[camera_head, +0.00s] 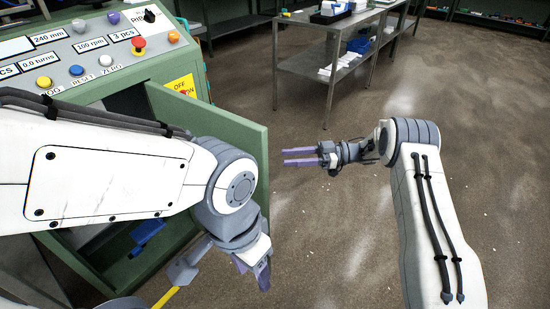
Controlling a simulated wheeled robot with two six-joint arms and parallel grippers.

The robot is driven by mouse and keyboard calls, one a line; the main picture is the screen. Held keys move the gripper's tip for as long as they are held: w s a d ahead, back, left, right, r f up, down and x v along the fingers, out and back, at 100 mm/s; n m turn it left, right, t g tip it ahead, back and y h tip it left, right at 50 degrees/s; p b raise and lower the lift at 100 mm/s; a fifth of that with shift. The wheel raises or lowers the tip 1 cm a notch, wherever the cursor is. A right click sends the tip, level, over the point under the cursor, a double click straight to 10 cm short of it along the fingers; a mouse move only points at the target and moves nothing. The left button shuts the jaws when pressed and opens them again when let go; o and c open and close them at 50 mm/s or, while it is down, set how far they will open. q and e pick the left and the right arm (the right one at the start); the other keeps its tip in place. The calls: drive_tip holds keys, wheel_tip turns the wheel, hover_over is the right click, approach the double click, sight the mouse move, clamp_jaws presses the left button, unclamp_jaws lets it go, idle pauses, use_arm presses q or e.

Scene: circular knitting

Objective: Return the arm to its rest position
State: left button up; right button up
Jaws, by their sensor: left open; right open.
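My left gripper (262,274) hangs at the lower middle, its purple-grey fingers pointing down, in front of the green machine's (262,170) open door. Its arm crosses the picture from the left edge. The gap between its fingers is hard to see, and nothing shows in it. My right gripper (290,157) is over the open floor right of the green machine. Its two purple fingers point left, parallel and apart, with nothing between them. The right arm rises from the lower right edge.
The machine's control panel (95,48) carries buttons, a red emergency stop (139,43) and displays. A blue object (148,231) lies inside the open cabinet. A metal table (330,70) with boxes stands at the back. The floor (335,240) between my arms is clear.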

drive_tip(key=shift+w+d, duration=0.15)
drive_tip(key=shift+d, duration=0.95)
